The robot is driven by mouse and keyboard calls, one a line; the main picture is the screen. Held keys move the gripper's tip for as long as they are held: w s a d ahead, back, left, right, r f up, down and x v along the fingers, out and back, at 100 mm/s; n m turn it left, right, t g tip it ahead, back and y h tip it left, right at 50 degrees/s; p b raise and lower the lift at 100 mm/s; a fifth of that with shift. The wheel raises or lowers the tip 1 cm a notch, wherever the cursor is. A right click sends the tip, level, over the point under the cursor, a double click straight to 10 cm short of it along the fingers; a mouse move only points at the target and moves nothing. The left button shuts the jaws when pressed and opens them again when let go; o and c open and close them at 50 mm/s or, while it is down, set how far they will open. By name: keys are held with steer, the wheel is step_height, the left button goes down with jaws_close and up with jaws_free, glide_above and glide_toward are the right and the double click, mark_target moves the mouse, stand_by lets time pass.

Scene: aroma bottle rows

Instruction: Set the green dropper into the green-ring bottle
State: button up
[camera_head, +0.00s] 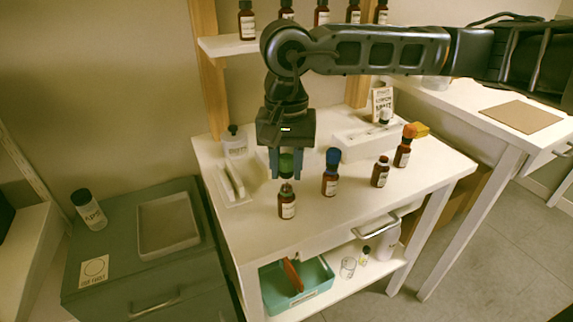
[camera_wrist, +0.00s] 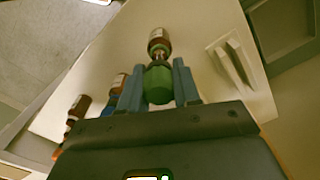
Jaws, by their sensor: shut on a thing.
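My gripper (camera_head: 286,172) is shut on the green dropper (camera_head: 286,163), with its blue fingers on either side of the bulb. The wrist view shows the green bulb (camera_wrist: 158,86) between the fingers (camera_wrist: 158,82). The dropper is upright, directly over a brown bottle with a white label (camera_head: 287,205), the leftmost of the front row. This bottle also shows past the dropper in the wrist view (camera_wrist: 159,36). The dropper's lower end is at the bottle's neck; I cannot tell how far it is inside.
To the right stand a blue-topped bottle (camera_head: 331,182), a brown bottle without a bulb (camera_head: 380,174) and an orange-topped bottle (camera_head: 404,150). A white tray (camera_head: 233,181) lies left. A white box (camera_head: 365,143) stands behind. A shelf with several bottles is above.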

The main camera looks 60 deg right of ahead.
mark_target(286, 156)
steer(key=shift+f+b, duration=1.45)
steer(key=shift+b, duration=0.2)
steer(key=o, duration=0.7)
steer(key=shift+r+p, duration=1.05)
steer(key=shift+r, duration=2.5)
